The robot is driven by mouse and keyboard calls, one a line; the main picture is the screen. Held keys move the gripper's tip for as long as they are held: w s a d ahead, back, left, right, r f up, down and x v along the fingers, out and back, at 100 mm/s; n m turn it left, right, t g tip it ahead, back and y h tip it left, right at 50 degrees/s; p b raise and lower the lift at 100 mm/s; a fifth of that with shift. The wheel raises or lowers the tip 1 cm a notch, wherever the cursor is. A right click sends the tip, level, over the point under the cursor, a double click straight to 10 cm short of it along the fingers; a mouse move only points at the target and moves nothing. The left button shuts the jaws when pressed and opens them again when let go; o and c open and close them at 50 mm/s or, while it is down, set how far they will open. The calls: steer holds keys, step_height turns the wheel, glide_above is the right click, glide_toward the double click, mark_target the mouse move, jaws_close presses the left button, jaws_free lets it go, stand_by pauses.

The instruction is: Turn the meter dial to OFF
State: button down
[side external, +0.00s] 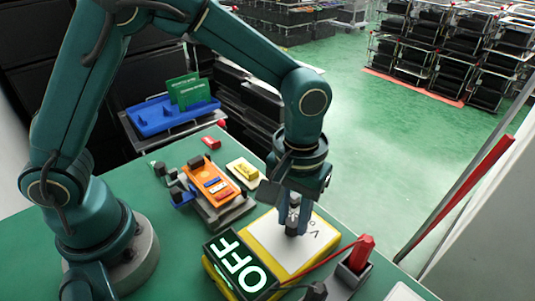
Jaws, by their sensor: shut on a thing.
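The meter (268,243) lies on the green bench, with a yellow body and a white face. Its black display (240,266) shows OFF in bright letters. The dark dial (291,229) stands up from the white face. My gripper (293,215) points down from above and is shut on the dial. The fingers hide much of the dial, so its pointer cannot be made out. A letter V shows on the face just right of the dial.
A red probe (362,253) stands in a dark holder right of the meter, its red lead crossing the meter's near side. A black probe (317,291) is near the front. An orange fixture (218,186), a yellow block (244,171) and a blue tray (150,119) are behind.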

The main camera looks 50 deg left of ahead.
mark_target(293, 221)
stand_by(0.4)
steer(key=c, duration=0.6)
jaws_free()
steer(key=shift+c, duration=0.2)
steer(key=shift+r, duration=2.65)
